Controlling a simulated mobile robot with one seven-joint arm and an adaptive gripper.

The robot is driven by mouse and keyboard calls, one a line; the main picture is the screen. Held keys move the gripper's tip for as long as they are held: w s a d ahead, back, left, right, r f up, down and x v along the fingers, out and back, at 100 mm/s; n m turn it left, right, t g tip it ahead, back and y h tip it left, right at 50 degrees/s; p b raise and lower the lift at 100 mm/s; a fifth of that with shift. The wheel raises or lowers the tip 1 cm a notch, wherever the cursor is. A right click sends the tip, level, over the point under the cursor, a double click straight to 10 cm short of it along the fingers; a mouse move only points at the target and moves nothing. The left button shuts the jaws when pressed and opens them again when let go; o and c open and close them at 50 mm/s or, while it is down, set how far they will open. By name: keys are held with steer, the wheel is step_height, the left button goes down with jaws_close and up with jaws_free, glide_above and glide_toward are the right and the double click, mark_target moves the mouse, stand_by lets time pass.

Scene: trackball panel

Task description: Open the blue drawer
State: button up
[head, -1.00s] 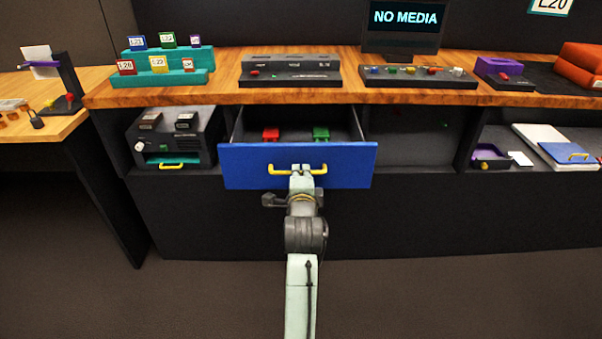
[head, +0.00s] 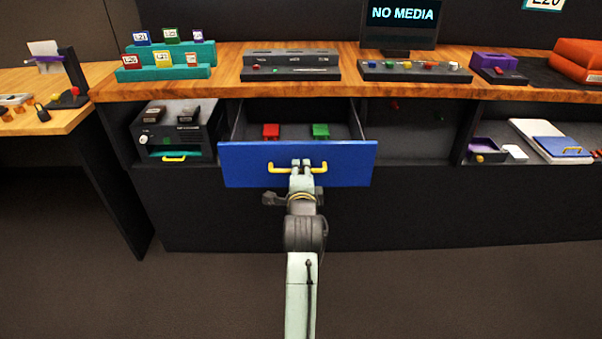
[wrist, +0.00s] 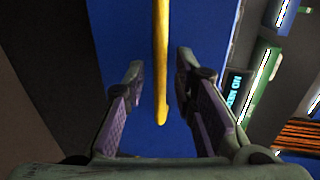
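The blue drawer (head: 240,172) stands pulled out from the cabinet below the counter, so its inside shows in the head view. Its front also fills the middle of the wrist view (wrist: 125,25). A yellow bar handle (head: 277,169) is on the drawer front. My gripper (head: 301,164) is at the middle of this handle. In the wrist view, my gripper's two fingers (wrist: 160,63) stand apart with the yellow handle (wrist: 161,95) between them and a visible gap on each side. I cannot see contact.
A red block (head: 271,130) and a green block (head: 320,130) are in the drawer. The wooden counter (head: 230,88) above holds control panels and a monitor (head: 403,22). A dark box (head: 175,132) sits in the left bay. The floor before the cabinet is clear.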

steer(key=shift+s, duration=0.1)
steer(key=v, duration=0.7)
steer(key=shift+s, duration=0.2)
stand_by(0.3)
